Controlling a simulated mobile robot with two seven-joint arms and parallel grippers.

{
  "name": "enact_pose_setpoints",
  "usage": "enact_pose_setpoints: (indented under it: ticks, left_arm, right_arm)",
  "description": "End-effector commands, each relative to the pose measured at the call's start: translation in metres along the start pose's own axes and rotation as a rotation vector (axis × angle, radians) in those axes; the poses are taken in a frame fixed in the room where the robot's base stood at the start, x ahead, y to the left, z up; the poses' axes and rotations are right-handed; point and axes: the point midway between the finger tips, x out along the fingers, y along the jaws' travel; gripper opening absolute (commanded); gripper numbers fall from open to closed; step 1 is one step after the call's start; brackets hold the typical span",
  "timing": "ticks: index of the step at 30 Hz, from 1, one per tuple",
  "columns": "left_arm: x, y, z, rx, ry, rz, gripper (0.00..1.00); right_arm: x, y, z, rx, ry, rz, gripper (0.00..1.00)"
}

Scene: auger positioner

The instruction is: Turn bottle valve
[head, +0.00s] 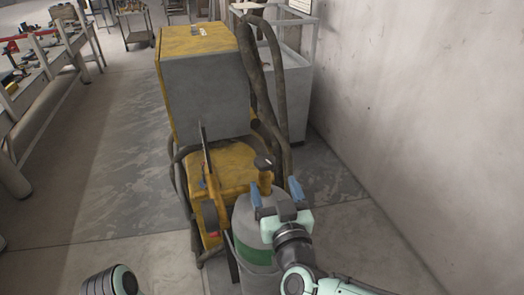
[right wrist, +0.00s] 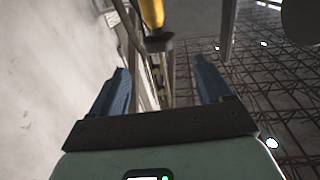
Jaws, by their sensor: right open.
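The gas bottle (head: 247,215) is a grey cylinder with a green band, standing upright at the front of the yellow machine. On its top is a yellow neck with a dark valve knob (head: 264,162). My right gripper (head: 275,191) is open, with its blue fingers apart, just in front of the neck and slightly below the knob. In the right wrist view, the dark knob (right wrist: 160,43) and yellow neck (right wrist: 152,12) appear beyond the fingertips, roughly between them; nothing is held. My left gripper is out of view; only part of my left arm shows at the bottom.
The yellow and grey machine (head: 208,90) stands behind the bottle, with thick dark hoses (head: 277,85) on its right. A plain wall (head: 410,120) closes off the right. A workbench (head: 45,85) with tools stands at the left. The floor (head: 110,190) between is clear.

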Motion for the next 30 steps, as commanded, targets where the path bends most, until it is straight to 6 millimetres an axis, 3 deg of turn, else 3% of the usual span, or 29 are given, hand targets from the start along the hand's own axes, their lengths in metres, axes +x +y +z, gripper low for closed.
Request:
enact_pose_setpoints:
  ticks: [9, 15, 21, 30]
  left_arm:
    - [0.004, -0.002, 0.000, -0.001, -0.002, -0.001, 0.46]
    - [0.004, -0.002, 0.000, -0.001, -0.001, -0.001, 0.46]
    - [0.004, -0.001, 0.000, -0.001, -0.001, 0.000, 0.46]
    - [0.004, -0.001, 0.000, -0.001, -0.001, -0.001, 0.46]
  right_arm:
    - [0.067, 0.000, 0.001, -0.006, 0.000, 0.003, 0.79]
    - [0.101, 0.001, 0.001, -0.004, 0.000, 0.003, 0.79]
    - [0.117, 0.001, 0.000, -0.001, 0.000, 0.002, 0.79]
    - [0.119, 0.001, 0.000, 0.000, 0.000, 0.001, 0.79]
